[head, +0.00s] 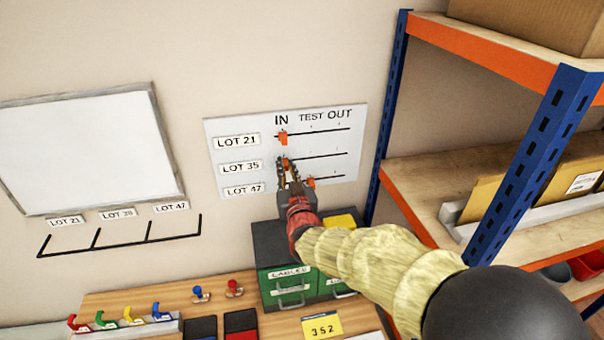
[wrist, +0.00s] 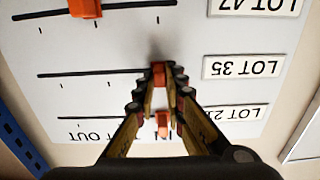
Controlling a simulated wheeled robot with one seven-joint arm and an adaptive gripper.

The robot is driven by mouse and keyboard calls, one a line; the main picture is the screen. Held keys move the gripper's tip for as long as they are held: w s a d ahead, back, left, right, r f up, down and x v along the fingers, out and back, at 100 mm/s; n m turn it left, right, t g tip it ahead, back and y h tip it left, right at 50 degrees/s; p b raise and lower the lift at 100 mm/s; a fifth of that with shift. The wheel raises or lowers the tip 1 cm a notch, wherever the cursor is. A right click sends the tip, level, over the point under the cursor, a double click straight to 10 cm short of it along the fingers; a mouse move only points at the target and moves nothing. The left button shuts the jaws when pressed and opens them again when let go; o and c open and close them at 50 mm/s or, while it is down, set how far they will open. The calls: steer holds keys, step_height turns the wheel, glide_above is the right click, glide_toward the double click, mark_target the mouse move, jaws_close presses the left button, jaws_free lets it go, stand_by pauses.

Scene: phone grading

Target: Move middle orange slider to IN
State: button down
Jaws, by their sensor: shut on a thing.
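The middle orange slider (wrist: 158,74) is on the LOT 35 line, near the line's end beside its label, under the IN heading. It also shows small in the head view (head: 285,162), partly covered. My gripper (head: 288,168) is at the board, with its fingertips closed on the middle slider, one on each side, as the wrist view (wrist: 159,82) shows. The top orange slider (head: 282,139) is on the LOT 21 line under IN. The bottom orange slider (head: 310,182) is on the LOT 47 line, farther right, about under TEST.
The white slider board (head: 335,140) hangs on the wall, with a whiteboard (head: 75,150) to its left. A shelf rack with a blue post (head: 388,115) stands close on the right. Green drawers (head: 285,285) and a wooden bench (head: 270,322) are below.

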steer(key=shift+a+r, duration=0.1)
steer(key=shift+a, duration=0.1)
steer(key=c, duration=1.8)
jaws_free()
steer(key=shift+a, duration=0.1)
steer(key=shift+c, duration=0.2)
steer(key=s+d, duration=0.2)
steer(key=s, duration=1)
steer(key=shift+d, duration=0.2)
steer(key=shift+w, duration=0.1)
